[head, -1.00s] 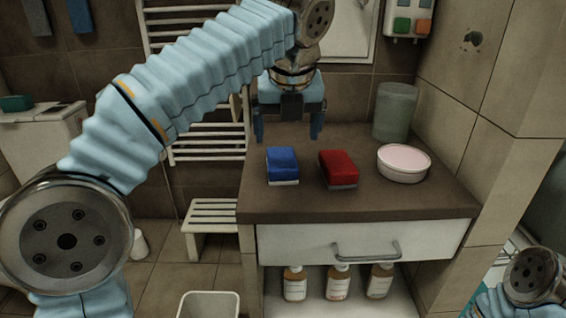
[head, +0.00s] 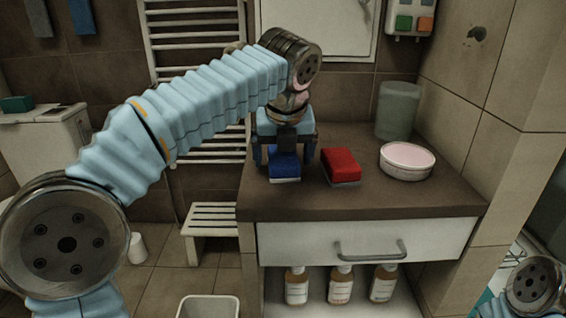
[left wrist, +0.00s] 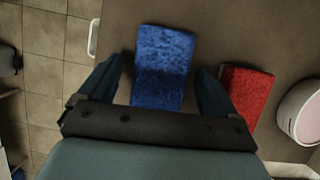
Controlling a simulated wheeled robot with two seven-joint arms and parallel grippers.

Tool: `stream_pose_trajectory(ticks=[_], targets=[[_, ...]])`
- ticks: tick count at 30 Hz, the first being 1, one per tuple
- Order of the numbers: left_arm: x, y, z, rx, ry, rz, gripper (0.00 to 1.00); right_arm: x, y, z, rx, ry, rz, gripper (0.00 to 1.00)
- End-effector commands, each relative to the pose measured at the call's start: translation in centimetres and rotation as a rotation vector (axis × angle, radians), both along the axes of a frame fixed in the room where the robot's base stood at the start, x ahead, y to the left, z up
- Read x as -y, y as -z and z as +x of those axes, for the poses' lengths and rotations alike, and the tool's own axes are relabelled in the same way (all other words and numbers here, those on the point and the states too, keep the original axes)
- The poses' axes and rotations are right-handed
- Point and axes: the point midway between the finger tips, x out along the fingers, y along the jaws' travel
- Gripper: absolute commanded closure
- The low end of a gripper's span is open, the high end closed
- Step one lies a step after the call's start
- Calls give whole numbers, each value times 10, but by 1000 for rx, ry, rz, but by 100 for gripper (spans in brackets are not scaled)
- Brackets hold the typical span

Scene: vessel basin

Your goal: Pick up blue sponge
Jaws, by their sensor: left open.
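The blue sponge (head: 284,167) lies on the brown counter top, near its left end. It has a pale underside layer. My left gripper (head: 285,158) points down over it, open, with one finger on each side. The gripper hides the sponge's upper part in the head view. In the left wrist view the blue sponge (left wrist: 163,70) lies between the two open fingers (left wrist: 160,92), with gaps on both sides. My right gripper is not in view; only part of my right arm shows at the lower right.
A red sponge (head: 341,165) lies just right of the left gripper's right finger. A round pinkish-white dish (head: 407,161) and a grey-green cup (head: 398,110) stand farther right. The counter (head: 370,203) is clear along its front edge. A tiled wall (head: 480,80) bounds the right.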

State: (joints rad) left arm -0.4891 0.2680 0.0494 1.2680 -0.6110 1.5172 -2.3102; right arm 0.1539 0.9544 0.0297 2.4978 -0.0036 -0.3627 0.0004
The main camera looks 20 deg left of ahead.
Motion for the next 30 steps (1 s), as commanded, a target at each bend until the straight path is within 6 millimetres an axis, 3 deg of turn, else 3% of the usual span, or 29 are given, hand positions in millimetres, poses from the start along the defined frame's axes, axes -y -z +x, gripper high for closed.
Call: stream_pose_trajectory(ticks=[20, 30], targets=[[0, 5, 0, 0, 1, 0, 10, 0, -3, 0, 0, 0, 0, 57], [0, 5, 0, 0, 0, 0, 62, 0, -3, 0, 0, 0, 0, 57]])
